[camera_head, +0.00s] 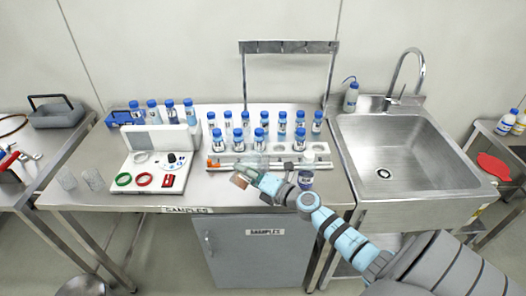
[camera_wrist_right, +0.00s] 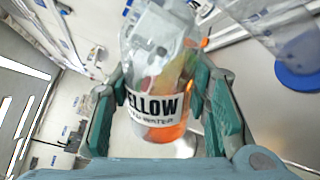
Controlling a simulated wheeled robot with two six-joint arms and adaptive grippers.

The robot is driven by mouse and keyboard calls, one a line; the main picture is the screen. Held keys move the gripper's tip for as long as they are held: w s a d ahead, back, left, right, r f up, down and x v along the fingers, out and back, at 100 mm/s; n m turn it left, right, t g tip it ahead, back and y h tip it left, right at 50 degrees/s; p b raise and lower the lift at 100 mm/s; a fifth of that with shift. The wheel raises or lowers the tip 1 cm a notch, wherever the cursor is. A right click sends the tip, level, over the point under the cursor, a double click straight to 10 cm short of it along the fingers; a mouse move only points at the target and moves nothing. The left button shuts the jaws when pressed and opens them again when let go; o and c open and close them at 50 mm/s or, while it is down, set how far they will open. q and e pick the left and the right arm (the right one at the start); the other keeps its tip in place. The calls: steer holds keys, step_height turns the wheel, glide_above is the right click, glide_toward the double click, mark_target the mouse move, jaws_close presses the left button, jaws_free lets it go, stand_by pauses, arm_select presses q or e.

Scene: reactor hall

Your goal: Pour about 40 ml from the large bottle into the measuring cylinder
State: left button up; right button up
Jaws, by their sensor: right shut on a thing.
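My right gripper (camera_wrist_right: 160,95) is shut around a clear bottle (camera_wrist_right: 158,75) with a white label reading "YELLOW" and orange liquid inside. The liquid lies low and towards the right side of the bottle in the wrist view. In the head view my right gripper (camera_head: 254,172) is over the front of the middle bench, and the bottle is hard to make out there. A clear cylinder-like vessel with a blue disc (camera_wrist_right: 298,82), perhaps the measuring cylinder, stands apart from the bottle at the upper right of the wrist view. My left gripper is not in view.
Several blue-capped sample bottles (camera_head: 244,122) stand in a white rack behind the gripper. A sink (camera_head: 408,158) is on the right.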

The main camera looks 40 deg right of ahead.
mark_target(246, 165)
steer(key=shift+a+r+m+p, duration=0.2)
steer(key=shift+r+m+p, duration=0.5)
steer(key=shift+r+p, duration=0.15)
steer(key=shift+s+m+y, duration=0.1)
steer(key=shift+m+y, duration=0.2)
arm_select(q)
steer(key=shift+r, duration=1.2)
arm_select(e)
steer(key=shift+d+r+m, duration=0.2)
steer(key=shift+r+m, duration=0.55)
steer(key=shift+m, duration=0.15)
steer(key=shift+r+m, duration=0.55)
steer(key=shift+m, duration=0.15)
steer(key=shift+a, duration=0.4)
stand_by(0.4)
stand_by(2.0)
steer(key=f+n, duration=0.2)
steer(key=shift+a+f+n, duration=0.1)
steer(key=shift+a+n, duration=0.1)
steer(key=shift+n, duration=0.1)
steer(key=shift+d+f+n+b, duration=0.15)
steer(key=shift+f+n+b, duration=0.85)
steer(key=shift+b, duration=0.1)
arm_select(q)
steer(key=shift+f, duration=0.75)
arm_select(e)
steer(key=shift+r, duration=0.2)
